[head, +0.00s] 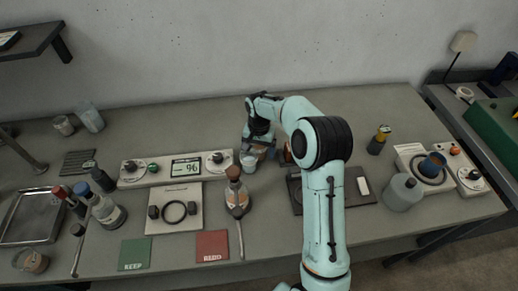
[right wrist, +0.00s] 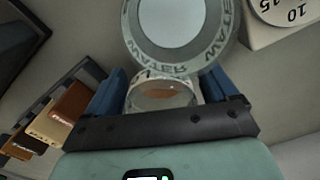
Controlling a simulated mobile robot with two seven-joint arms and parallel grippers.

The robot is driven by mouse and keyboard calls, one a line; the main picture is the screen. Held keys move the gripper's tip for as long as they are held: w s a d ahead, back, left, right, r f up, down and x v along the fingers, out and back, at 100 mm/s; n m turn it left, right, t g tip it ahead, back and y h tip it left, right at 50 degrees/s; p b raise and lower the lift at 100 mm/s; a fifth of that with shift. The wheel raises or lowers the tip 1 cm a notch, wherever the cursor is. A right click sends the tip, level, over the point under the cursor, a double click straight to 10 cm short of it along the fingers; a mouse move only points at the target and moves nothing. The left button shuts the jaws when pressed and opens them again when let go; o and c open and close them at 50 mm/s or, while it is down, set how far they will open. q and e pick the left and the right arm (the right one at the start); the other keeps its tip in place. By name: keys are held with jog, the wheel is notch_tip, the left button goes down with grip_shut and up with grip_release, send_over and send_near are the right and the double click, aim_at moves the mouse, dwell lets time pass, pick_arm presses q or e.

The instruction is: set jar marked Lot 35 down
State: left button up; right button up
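My right gripper (head: 258,146) reaches down at the back middle of the bench, beyond the tan-capped bottle. In the right wrist view its blue fingers (right wrist: 164,92) stand on both sides of a small clear glass jar (right wrist: 163,97) with brown contents, and appear to press on it. A pale label shows at the jar's far rim, but I cannot read a lot number. A round disc or lid lettered WATER (right wrist: 175,24) lies just beyond the jar. The jar is mostly hidden by my gripper in the head view, and its contact with the bench cannot be told. My left gripper is out of view.
The tan-capped bottle (head: 236,196) is nearer the front. A display reading 96 (head: 186,168) is to the left. Green KEEP (head: 134,254) and red REDO (head: 212,245) mats lie clear at the front edge.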

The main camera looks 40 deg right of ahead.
jog(key=shift+r, duration=0.3)
notch_tip(320, 180, up, 12)
jog(key=s+a+t+h+b, duration=0.1)
jog(key=a+t+h+b, duration=0.15)
jog(key=b, duration=0.65)
jog(key=shift+g+h, duration=0.25)
jog(key=shift+g, duration=0.1)
jog(key=x, duration=0.7)
jog(key=shift+s+b, duration=0.15)
jog(key=shift+b, duration=0.25)
jog(key=x, duration=0.4)
jog(key=shift+s+a+f+b, duration=0.25)
jog(key=shift+f+b, duration=0.05)
jog(key=shift+w+d+f, duration=0.15)
jog(key=shift+f, duration=0.3)
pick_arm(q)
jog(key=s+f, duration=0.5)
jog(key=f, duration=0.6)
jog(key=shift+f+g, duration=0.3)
